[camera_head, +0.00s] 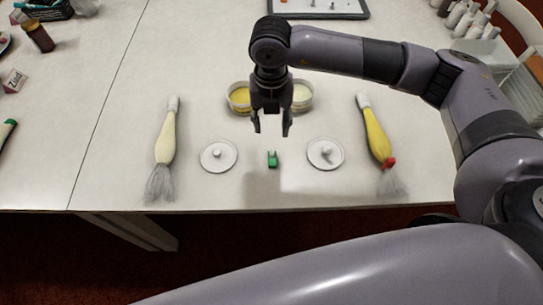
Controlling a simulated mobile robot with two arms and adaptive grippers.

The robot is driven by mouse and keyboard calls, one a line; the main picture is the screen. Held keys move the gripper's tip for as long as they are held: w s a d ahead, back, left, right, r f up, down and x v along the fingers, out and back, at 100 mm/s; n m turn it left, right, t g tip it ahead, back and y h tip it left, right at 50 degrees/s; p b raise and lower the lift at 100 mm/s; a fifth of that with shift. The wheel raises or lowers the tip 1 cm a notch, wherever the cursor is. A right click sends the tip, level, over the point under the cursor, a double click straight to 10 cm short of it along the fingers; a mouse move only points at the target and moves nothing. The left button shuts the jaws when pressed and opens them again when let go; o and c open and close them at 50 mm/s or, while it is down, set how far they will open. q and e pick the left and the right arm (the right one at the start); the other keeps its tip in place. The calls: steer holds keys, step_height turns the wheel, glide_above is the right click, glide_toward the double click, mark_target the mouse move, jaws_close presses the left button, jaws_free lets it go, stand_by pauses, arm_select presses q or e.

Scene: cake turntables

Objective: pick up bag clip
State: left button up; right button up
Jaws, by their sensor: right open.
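A small green bag clip (272,160) lies on the white table between two white discs. My right gripper (271,132) points down with its two fingers apart and empty. In the picture it is just above the clip; it appears to be raised over the table, and its exact height cannot be told. A piping bag with yellow filling (376,140) lies at the right with a red piece near its lower end. A piping bag with pale cream filling (165,143) lies at the left, and no clip shows on it. My left gripper is not in view.
A white disc (219,156) lies left of the clip and another (325,154) lies right of it. A yellow-filled bowl (239,98) and a pale-filled bowl (302,96) stand behind the gripper. The table's front edge is close, with clear surface around the clip.

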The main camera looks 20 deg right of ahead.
glide_above(272, 152)
steer(key=s, duration=0.1)
step_height(272, 152, down, 6)
steer(key=r, duration=0.1)
steer(key=shift+s+a+f+p, duration=0.2)
steer(key=shift+f+p, duration=0.1)
steer(key=shift+f, duration=0.35)
steer(key=shift+s+a+f+p, duration=0.15)
steer(key=shift+f+p, duration=0.1)
steer(key=shift+f, duration=0.7)
step_height(272, 152, down, 4)
steer(key=shift+s+r+p, duration=0.1)
steer(key=shift+r+p, duration=0.1)
steer(key=shift+p, duration=0.5)
steer(key=shift+f, duration=0.4)
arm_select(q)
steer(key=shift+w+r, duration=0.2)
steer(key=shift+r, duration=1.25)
arm_select(e)
steer(key=c, duration=0.8)
